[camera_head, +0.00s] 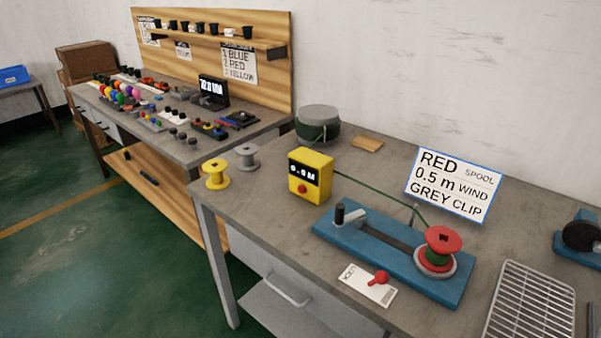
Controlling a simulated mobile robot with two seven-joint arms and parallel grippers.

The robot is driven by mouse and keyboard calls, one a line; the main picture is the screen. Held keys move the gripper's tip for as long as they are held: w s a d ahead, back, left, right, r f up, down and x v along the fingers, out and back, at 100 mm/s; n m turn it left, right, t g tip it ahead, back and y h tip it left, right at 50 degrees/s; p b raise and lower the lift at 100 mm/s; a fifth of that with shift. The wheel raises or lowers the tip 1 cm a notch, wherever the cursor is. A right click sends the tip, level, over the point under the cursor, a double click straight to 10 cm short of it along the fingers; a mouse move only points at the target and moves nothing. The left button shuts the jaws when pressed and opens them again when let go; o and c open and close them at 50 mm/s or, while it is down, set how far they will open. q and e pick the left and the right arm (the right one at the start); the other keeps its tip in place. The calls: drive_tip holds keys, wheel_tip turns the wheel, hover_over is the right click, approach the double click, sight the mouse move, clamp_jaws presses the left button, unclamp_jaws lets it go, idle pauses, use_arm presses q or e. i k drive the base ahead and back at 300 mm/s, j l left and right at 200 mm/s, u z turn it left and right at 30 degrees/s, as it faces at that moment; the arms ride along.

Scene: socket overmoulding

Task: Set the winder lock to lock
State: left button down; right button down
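The winder lock is a white plate (354,283) lying in front of the blue winder base (351,238). A red ball-ended lever (378,278) sits on the plate's right part. Small print that seems to read LOCK is at the plate's left end; the lever is away from that print. Behind the plate, a red spool (443,239) with green wire on it sits on a grey disc at the base's right end. Neither of my grippers shows in this view.
A yellow meter box (310,175) feeds a green wire to the spool. A sign (453,186) stands behind the winder. A wire rack (532,305) is at right, and yellow (216,174) and grey (247,156) spools at left. Bare bench (255,205) lies left of the winder.

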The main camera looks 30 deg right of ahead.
sight(381, 277)
drive_tip(key=z, duration=0.4)
drive_tip(key=k+l+z, duration=0.1)
drive_tip(key=z, duration=0.35)
drive_tip(key=l+z, duration=0.15)
drive_tip(key=z, duration=0.25)
